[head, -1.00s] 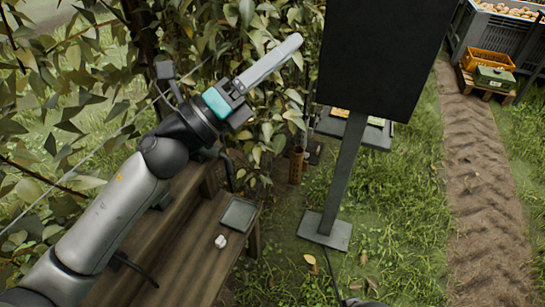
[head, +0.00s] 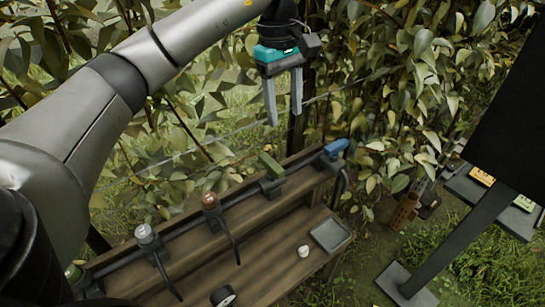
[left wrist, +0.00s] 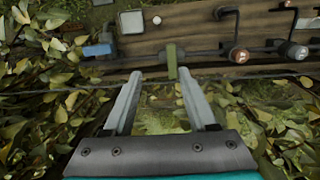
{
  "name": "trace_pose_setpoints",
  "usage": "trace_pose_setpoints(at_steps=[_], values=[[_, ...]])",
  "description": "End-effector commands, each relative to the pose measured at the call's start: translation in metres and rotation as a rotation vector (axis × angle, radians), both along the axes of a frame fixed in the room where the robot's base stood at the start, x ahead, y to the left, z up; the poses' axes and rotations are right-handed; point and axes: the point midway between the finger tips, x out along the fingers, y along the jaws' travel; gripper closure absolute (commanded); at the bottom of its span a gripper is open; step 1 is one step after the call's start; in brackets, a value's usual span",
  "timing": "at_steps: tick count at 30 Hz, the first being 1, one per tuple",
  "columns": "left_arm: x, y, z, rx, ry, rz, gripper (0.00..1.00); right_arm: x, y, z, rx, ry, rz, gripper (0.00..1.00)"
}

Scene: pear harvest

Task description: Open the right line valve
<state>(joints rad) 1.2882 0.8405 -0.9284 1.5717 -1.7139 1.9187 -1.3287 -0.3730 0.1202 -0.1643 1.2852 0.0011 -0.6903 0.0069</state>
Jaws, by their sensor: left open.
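The valve with a green lever (head: 270,163) sits on the dark pipe along the bench, right of the red-capped fitting (head: 210,200) and left of the blue-handled fitting (head: 336,147). The lever lies crosswise to the pipe. A second green handle (head: 73,272) shows at the pipe's left end. My left gripper (head: 285,119) is open and empty, fingers down, above the pipe's far side. In the left wrist view, the green lever (left wrist: 172,61) lies beyond the fingertips (left wrist: 159,74), in line with the gap between them and apart from them. My right gripper is out of view.
The wooden bench (head: 270,270) carries a grey-capped fitting (head: 144,232), a small white cup (head: 303,251), a round gauge (head: 223,296) and a flat grey tray (head: 330,234). Leafy branches and a wire stand behind the pipe. A dark panel on a post (head: 440,245) stands right.

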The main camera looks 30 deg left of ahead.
Motion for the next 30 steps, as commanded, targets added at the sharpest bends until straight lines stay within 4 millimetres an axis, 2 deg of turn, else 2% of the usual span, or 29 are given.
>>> trace_pose_setpoints(at_steps=[1, 3, 8, 18, 30], values=[[-0.001, 0.013, 0.006, 0.041, 0.007, 0.008, 0.43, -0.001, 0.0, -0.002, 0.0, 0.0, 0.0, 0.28], [-0.004, 0.023, 0.009, 0.074, 0.018, 0.013, 0.43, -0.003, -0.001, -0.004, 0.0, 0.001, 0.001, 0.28], [-0.005, 0.029, 0.007, 0.094, 0.027, 0.015, 0.43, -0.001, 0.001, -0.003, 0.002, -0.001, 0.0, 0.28], [-0.006, 0.028, -0.018, 0.091, 0.027, 0.014, 0.43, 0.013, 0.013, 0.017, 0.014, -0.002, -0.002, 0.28], [-0.006, 0.027, -0.065, 0.09, 0.028, 0.015, 0.43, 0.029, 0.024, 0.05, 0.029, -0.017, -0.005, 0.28]])
